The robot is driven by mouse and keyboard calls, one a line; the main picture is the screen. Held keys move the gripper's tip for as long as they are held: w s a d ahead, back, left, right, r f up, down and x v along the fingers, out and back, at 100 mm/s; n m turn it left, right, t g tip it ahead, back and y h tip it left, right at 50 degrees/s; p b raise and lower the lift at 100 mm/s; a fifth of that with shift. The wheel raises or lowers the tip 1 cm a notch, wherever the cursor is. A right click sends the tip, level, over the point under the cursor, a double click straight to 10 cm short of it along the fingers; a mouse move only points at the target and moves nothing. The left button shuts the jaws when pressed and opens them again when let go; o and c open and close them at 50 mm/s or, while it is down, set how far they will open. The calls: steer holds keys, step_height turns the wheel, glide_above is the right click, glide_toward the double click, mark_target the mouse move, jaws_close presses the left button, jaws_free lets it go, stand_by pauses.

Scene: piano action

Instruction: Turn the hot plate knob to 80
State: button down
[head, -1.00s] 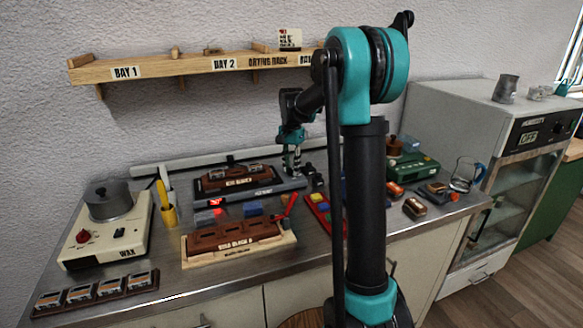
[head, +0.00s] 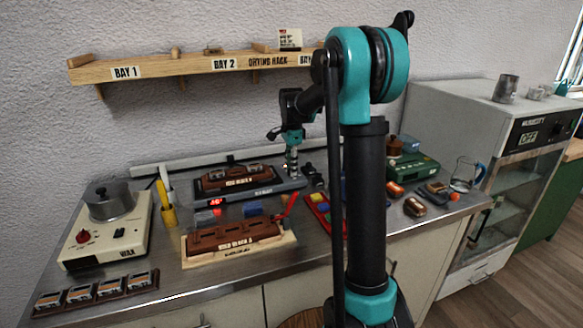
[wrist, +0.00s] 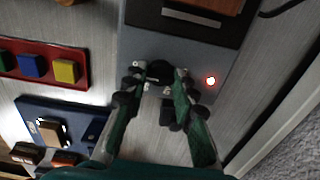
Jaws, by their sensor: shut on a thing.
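The hot plate (head: 282,187) is a low grey-blue slab with a dark brown block on top and a small lit red display (head: 216,202) at its left front. I cannot read its digits surely. Its round black knob (wrist: 158,70) sits on the grey panel, near a glowing red light (wrist: 210,80). My gripper (wrist: 159,80) is shut on the knob, with a fingertip on each side. In the head view my gripper (head: 291,170) points down at the right end of the hot plate. The knob's marks are too small or covered to read.
A second brown block (head: 238,238) on a wooden base stands in front. A red tray with coloured blocks (wrist: 40,66) lies beside the hot plate. A wax pot (head: 108,202) stands at the left, and a drying rack (head: 190,68) hangs on the wall behind.

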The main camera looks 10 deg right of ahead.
steer(key=c, duration=1.2)
jaws_free()
steer(key=shift+r, duration=0.1)
step_height(320, 180, up, 12)
steer(key=shift+f, duration=0.1)
steer(key=shift+s, duration=0.1)
